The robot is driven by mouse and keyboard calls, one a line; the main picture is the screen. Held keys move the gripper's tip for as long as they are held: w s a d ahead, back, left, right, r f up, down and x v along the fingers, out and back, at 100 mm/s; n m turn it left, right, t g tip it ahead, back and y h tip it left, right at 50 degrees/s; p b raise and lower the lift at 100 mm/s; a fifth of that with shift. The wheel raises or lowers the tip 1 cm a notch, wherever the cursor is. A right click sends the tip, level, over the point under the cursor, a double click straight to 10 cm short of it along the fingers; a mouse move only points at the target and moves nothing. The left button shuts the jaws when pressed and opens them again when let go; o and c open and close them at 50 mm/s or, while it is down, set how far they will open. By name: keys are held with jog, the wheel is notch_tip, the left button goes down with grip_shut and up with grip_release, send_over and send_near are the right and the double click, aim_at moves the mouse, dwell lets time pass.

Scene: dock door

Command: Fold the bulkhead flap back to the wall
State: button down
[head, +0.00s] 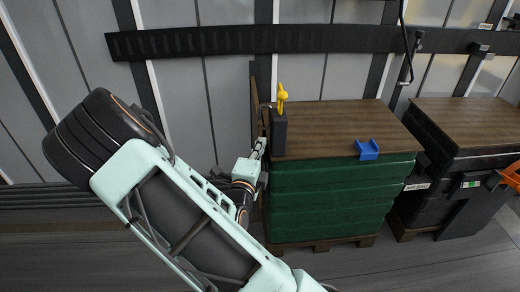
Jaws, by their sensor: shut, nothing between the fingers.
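A narrow brown upright panel (254,92) shows nearly edge-on between the wall and the left side of the green stack; it may be the bulkhead flap, but I cannot tell for certain. My gripper (261,146) is shut and empty, just left of the stack's upper left corner and below the panel. Whether its fingertips touch the panel or the stack is unclear. My arm crosses the lower left of the view and hides part of the floor and the stack's lower left side.
A green stack (325,200) with a brown top stands on a pallet. On it are a dark upright block (278,134) with a yellow piece (282,97) and a blue bracket (366,149). A black stack (465,140) stands right. A dark rail (200,41) runs along the wall.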

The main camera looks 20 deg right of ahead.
jog(key=x, duration=0.6)
jog(key=shift+b, duration=0.45)
jog(key=shift+w+d, duration=0.1)
jog(key=shift+w, duration=0.05)
